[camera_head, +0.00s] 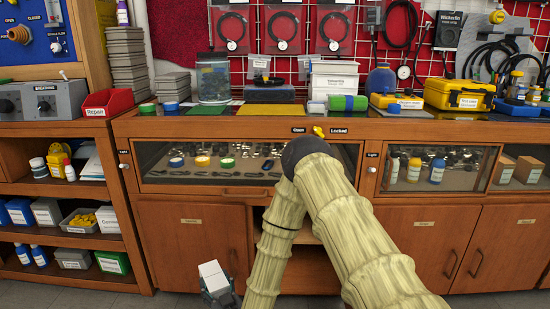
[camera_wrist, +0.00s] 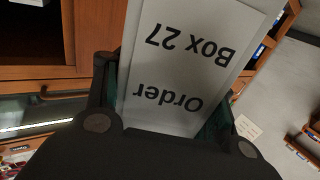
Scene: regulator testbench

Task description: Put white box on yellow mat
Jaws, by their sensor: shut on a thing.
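My gripper (camera_head: 219,290) hangs low in front of the wooden bench, near the bottom of the head view. It is shut on a white box (camera_head: 213,275), held below the bench top and clear of it. In the wrist view the box (camera_wrist: 185,60) reads "Order Box 27", upside down, between the dark fingers (camera_wrist: 165,100). A flat yellow mat (camera_head: 275,110) lies on the bench top near its front edge, above and right of the gripper. The box's underside is hidden.
A green mat (camera_head: 209,110) lies left of the yellow one. Behind stand a glass jar (camera_head: 212,80) and a white bin (camera_head: 334,75). A yellow case (camera_head: 459,95) stands right. The bench front has a glass-fronted drawer (camera_head: 215,165) and cabinet doors.

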